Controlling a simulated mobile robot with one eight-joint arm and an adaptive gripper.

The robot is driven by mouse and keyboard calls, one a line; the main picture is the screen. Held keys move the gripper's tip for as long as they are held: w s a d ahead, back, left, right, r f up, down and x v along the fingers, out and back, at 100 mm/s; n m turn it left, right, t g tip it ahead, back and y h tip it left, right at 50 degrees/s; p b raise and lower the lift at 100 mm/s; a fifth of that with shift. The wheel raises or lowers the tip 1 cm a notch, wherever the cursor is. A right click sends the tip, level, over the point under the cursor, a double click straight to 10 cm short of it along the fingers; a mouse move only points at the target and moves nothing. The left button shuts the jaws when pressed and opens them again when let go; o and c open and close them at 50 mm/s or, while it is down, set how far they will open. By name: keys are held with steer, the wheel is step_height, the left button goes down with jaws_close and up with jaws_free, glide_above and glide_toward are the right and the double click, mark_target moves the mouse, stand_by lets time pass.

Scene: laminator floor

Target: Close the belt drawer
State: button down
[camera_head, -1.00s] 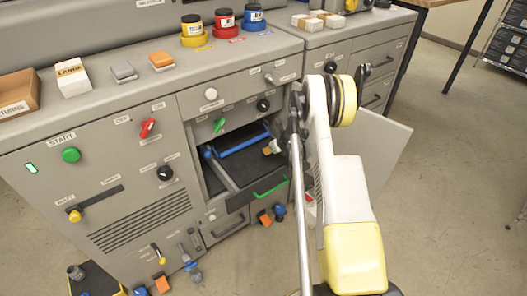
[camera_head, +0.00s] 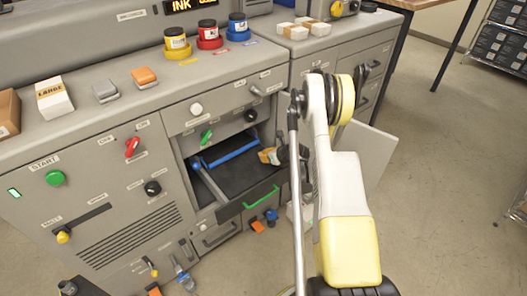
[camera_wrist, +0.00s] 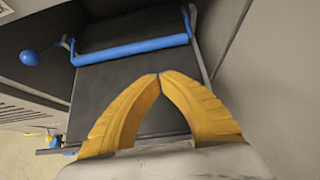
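The belt drawer (camera_head: 238,184) stands pulled out of the grey machine. It has a dark belt bed, a blue roller bar (camera_head: 232,152) across its back and a green handle (camera_head: 261,197) on its front. In the wrist view the belt bed (camera_wrist: 112,82) and the blue roller (camera_wrist: 130,48) lie beyond my fingers. My gripper (camera_head: 266,156) is above the right side of the drawer, behind the green handle as seen from the head. Its yellow fingers (camera_wrist: 160,76) meet at the tips with nothing between them. The green handle is not visible in the wrist view.
An open grey door panel (camera_head: 362,155) stands to the right of the drawer, close to my arm. A lower drawer (camera_head: 218,235) is beneath. Orange and blue items (camera_head: 262,222) lie near the machine's foot. The floor at right is clear.

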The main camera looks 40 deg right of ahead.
steer(key=b, duration=0.3)
glide_toward(247, 151)
steer(key=f, duration=0.3)
steer(key=shift+w+a, duration=0.1)
steer(key=shift+w, duration=0.2)
steer(key=shift+w+f+b, duration=0.1)
steer(key=shift+w+b, duration=0.2)
steer(key=shift+w, duration=0.3)
steer(key=shift+w+f+b, duration=0.15)
steer(key=shift+w+b, duration=0.1)
steer(key=shift+w, duration=1.2)
